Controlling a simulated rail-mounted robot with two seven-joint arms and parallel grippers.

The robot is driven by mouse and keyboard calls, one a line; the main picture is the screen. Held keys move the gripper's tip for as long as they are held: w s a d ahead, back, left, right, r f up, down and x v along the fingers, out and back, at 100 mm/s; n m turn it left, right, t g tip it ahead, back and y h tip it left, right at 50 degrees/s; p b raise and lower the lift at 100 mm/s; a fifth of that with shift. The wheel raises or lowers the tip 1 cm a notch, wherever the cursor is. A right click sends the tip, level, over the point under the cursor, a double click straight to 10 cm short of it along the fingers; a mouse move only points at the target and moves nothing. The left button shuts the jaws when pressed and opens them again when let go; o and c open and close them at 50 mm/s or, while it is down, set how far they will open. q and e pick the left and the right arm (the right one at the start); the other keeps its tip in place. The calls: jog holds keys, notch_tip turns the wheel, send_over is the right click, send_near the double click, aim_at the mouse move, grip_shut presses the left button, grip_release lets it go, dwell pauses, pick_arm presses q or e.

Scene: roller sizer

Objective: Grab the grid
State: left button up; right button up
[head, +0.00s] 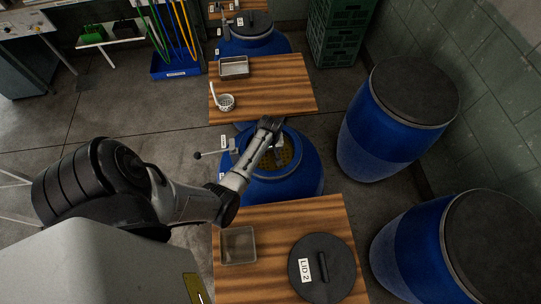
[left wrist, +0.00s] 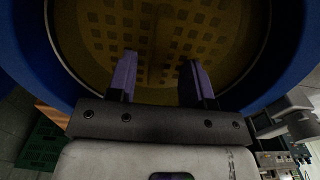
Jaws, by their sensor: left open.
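The grid (head: 292,155) is a yellowish-brown disc with square holes, inside the open blue barrel (head: 306,181) at the middle of the head view. In the left wrist view the grid (left wrist: 205,45) fills the barrel mouth, and a faint upright strip shows across its middle. My left gripper (head: 278,152) is over the barrel mouth, pointing down at the grid. In the left wrist view its two purplish fingers (left wrist: 160,68) are apart with nothing between them. I cannot tell how far the fingertips are from the grid. My right gripper is in neither view.
A wooden table (head: 277,219) in front holds a black lid (head: 335,275) marked LID 2 and a grey tray (head: 238,229). Another table (head: 285,95) behind carries a metal tray (head: 234,60) and a white perforated ladle (head: 226,102). Closed blue barrels (head: 372,140) stand at right.

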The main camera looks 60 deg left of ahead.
aim_at(270, 152)
pick_arm(q)
jog(key=shift+w+a+f, duration=0.1)
jog(key=shift+f, duration=1.75)
jog(key=shift+f, duration=0.1)
grip_shut()
